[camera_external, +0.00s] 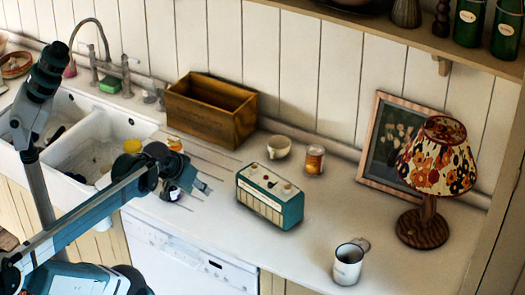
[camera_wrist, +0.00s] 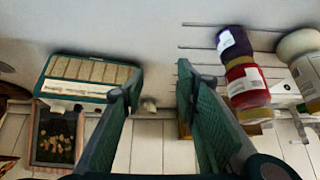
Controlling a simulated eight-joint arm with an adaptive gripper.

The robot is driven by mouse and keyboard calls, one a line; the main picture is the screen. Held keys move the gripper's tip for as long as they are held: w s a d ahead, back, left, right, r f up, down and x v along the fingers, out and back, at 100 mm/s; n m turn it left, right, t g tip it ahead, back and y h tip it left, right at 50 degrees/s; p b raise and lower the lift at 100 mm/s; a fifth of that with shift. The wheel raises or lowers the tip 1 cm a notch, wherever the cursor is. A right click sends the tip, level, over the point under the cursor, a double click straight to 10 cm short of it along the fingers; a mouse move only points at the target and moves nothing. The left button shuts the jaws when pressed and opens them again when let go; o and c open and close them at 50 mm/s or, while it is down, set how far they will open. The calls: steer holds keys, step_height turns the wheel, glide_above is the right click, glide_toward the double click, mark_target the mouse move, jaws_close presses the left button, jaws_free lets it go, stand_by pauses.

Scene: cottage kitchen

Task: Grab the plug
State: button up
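I cannot identify the plug for sure in either view. My gripper (camera_external: 204,187) is over the counter, right of the sink and left of the teal radio. The wrist view shows my gripper (camera_wrist: 155,82) open, with its two green fingers apart and nothing held between them. A small pale thing (camera_wrist: 149,105) shows in the gap beyond the fingers, probably the cup at the back.
The teal radio (camera_external: 268,200) stands right of my gripper. Jars (camera_wrist: 248,85) are close on the right in the wrist view. A mug (camera_external: 348,265) and lamp (camera_external: 437,160) stand further right.

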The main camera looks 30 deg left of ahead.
steer(key=w+d+r+n+g+h+p, duration=0.2)
steer(key=w+d+r+n+p, duration=0.3)
steer(key=w+d+r+p, duration=0.45)
steer(key=n+g+h+p, duration=0.1)
steer(key=n+g+p, duration=0.5)
steer(key=n+p, duration=0.5)
glide_above(360, 243)
steer(key=w+a, duration=0.2)
steer(key=a, duration=0.1)
step_height(360, 243, down, 7)
steer(key=m, duration=0.1)
step_height(360, 243, down, 5)
steer(key=shift+s+f+p, duration=0.1)
steer(key=shift+p, duration=0.2)
steer(key=shift+x, duration=1.2)
